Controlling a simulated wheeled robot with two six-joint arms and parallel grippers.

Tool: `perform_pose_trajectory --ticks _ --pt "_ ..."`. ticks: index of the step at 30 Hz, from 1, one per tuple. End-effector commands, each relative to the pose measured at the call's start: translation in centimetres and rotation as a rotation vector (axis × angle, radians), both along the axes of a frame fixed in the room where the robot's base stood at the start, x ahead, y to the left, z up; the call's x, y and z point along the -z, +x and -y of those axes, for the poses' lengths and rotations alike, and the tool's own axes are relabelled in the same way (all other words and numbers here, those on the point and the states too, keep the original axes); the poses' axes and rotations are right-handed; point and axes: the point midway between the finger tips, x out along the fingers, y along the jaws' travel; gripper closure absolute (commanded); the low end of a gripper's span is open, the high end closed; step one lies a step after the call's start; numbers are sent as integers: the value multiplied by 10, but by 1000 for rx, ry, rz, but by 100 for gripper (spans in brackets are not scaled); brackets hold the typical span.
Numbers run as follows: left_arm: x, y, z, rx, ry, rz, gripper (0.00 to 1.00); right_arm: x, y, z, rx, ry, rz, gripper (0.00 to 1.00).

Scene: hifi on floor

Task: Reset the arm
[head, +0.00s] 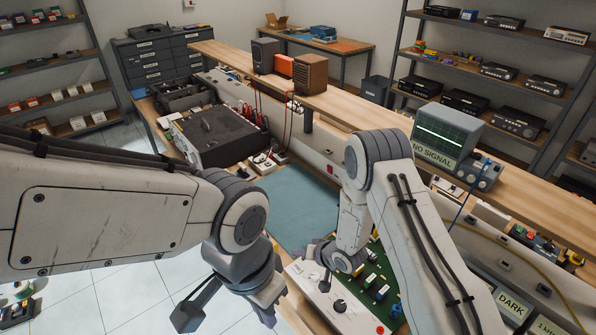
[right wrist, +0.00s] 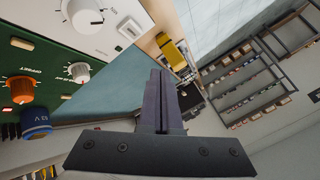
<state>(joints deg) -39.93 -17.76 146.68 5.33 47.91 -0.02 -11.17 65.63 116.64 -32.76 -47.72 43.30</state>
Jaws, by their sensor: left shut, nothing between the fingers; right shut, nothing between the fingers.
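My left arm comes in from the left in the head view, with its wrist bent down and its gripper (head: 268,314) at the bottom edge, over the floor in front of the bench. Its fingertips are mostly hidden or cut off. My right arm reaches down over the bench front, and its gripper (head: 325,282) is by the white and green panel, partly hidden by its own wrist. In the right wrist view the two dark fingers of the right gripper (right wrist: 160,80) are together, with nothing between them.
A white panel with a knob (head: 340,305) and a green panel (head: 378,285) lie at the bench front. A teal mat (head: 290,200) is bare. A dark hi-fi unit (head: 215,135) stands behind it. A NO SIGNAL monitor (head: 445,135) is at right. Shelves line the walls.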

Motion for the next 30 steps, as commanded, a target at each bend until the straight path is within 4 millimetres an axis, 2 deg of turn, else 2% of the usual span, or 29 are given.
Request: perform_pose_trajectory --ticks 4,7,11,14,17,20,24,30 --pt "3 0 0 8 0 1 100 -4 2 -1 -9 -22 6 100" --pt "11 0 0 7 0 1 100 -19 4 -4 -32 -96 14 100" --pt "27 0 0 5 0 0 100 -52 -3 -6 -79 -245 14 100" --pt "39 0 0 4 0 0 100 -80 -22 -6 -120 -357 -4 100" --pt "50 0 0 3 0 0 100 -107 -49 -4 -163 -449 -36 100" --pt "61 0 0 2 0 0 100 -131 -86 0 -219 -522 -78 100" --pt "77 0 0 1 0 0 100 -158 -149 8 -312 -594 -150 100" --pt "95 0 0 -1 0 0 100 -179 -244 25 -480 -636 -259 100"
